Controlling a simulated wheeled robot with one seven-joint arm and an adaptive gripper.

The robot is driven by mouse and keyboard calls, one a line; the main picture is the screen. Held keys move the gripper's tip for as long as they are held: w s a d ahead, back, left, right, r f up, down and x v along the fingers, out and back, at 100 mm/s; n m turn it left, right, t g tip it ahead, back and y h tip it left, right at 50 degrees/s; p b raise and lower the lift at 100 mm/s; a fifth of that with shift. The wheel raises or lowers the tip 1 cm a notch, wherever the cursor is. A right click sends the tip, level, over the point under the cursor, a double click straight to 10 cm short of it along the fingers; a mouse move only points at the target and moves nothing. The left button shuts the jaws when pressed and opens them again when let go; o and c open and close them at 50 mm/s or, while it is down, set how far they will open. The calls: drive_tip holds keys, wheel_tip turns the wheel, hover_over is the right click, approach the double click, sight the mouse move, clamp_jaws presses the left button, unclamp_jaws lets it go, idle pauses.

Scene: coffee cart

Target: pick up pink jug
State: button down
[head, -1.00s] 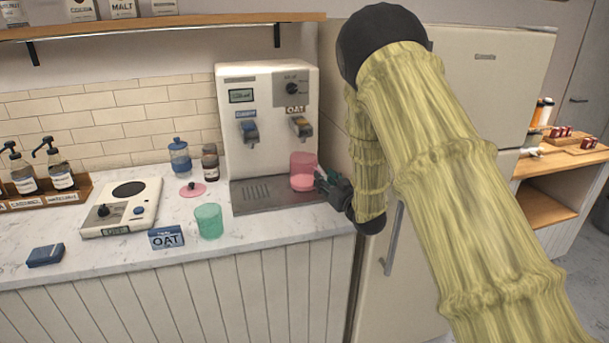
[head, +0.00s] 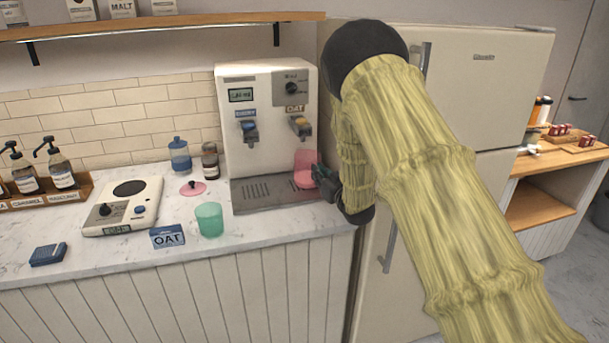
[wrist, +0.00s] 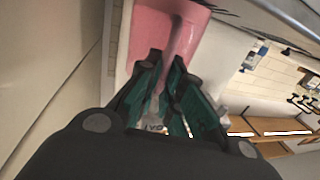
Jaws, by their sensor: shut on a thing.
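The pink jug (head: 306,166) is at the right side of the drip tray of the milk dispenser, below the OAT tap. It is see-through pink with an opaque pink lower part. My gripper (head: 322,178) reaches in from the right and is shut on the jug's handle. In the wrist view, the jug (wrist: 150,35) fills the upper middle and its handle runs down between the fingers (wrist: 165,85). I cannot tell whether the jug's base touches the tray.
The milk dispenser (head: 267,125) stands close behind the jug and its drip tray (head: 262,203) lies below. The fridge (head: 485,95) is to the right.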

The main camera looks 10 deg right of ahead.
drive_tip(key=shift+r, duration=0.25)
